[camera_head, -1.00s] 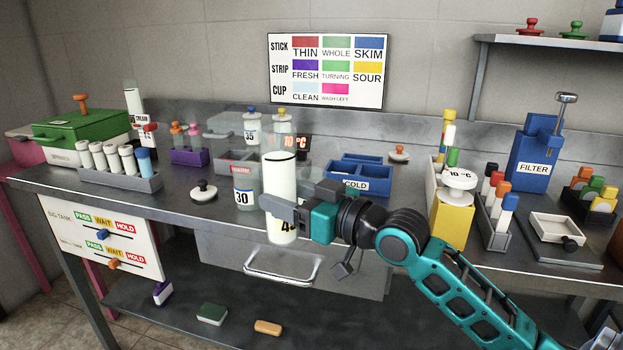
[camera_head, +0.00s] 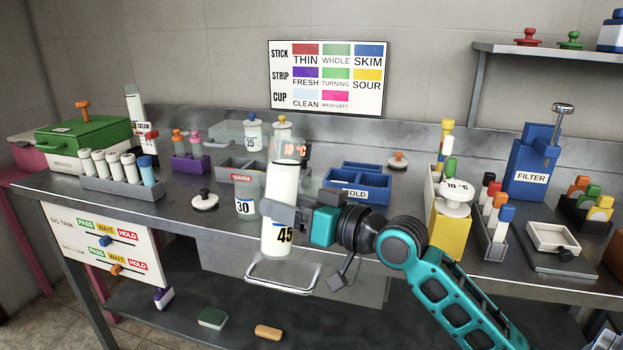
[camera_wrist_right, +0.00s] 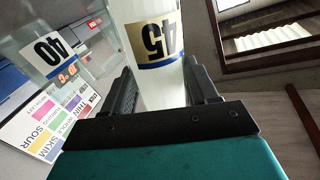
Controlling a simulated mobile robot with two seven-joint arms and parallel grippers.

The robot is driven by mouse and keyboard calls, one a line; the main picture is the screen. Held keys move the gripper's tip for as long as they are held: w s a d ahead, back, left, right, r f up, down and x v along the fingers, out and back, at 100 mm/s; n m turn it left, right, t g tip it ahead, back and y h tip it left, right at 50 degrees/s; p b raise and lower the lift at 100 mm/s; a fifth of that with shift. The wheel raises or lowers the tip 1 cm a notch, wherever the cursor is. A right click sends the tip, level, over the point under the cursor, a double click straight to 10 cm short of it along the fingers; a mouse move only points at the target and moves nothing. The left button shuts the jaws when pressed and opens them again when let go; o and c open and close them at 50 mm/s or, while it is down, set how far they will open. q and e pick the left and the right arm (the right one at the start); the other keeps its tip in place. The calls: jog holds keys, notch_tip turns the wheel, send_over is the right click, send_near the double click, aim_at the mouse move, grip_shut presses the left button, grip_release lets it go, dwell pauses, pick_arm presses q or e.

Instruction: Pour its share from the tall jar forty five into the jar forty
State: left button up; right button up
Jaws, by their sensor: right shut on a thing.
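The tall jar forty-five (camera_head: 281,205) is a clear cylinder with pale milk and a blue-edged 45 label. My right gripper (camera_head: 284,216) is shut around its middle and holds it in front of the bench edge, its top leaning slightly right. The jar's label also shows in the right wrist view (camera_wrist_right: 157,42), between the fingers (camera_wrist_right: 165,92). A clear jar marked 40 (camera_wrist_right: 45,60) stands beside it in that view; in the head view I cannot make out its label, and it may be hidden behind jar forty-five. My left gripper is not in view.
A clear jar marked 30 (camera_head: 245,200) stands close left of the held jar. A black-knobbed white lid (camera_head: 204,201) lies further left. The blue COLD box (camera_head: 357,185) is behind my gripper, and a yellow stand (camera_head: 450,218) is to the right.

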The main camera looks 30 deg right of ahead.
jog(key=shift+r+m+p, duration=0.25)
jog(key=shift+m+p, duration=0.05)
jog(key=shift+m, duration=0.2)
jog(key=shift+w+d+f+m+p, duration=0.15)
jog(key=shift+m+p, duration=0.1)
jog(key=shift+m, duration=0.5)
jog(key=shift+w+d+f+m+p, duration=0.15)
jog(key=shift+m+p, duration=0.1)
jog(key=shift+m, duration=0.5)
jog(key=shift+s+a+f+m, duration=0.1)
jog(key=shift+s+f+m, duration=0.05)
jog(key=shift+m, duration=0.15)
jog(key=shift+f, duration=0.1)
jog(key=shift+s+a+f+m+p, duration=0.15)
jog(key=shift+m+p, duration=0.2)
jog(key=shift+m, duration=0.25)
jog(key=shift+a+f+m+g, duration=0.1)
jog(key=shift+f+m+g, duration=0.05)
jog(key=shift+m+g, duration=0.15)
jog(key=shift+s+a+f+m, duration=0.1)
jog(key=shift+a+f+m, duration=0.1)
jog(key=shift+m, duration=0.2)
jog(key=shift+r+m+y+p, duration=0.15)
jog(key=shift+m+y+p, duration=0.15)
jog(key=shift+p, duration=0.3)
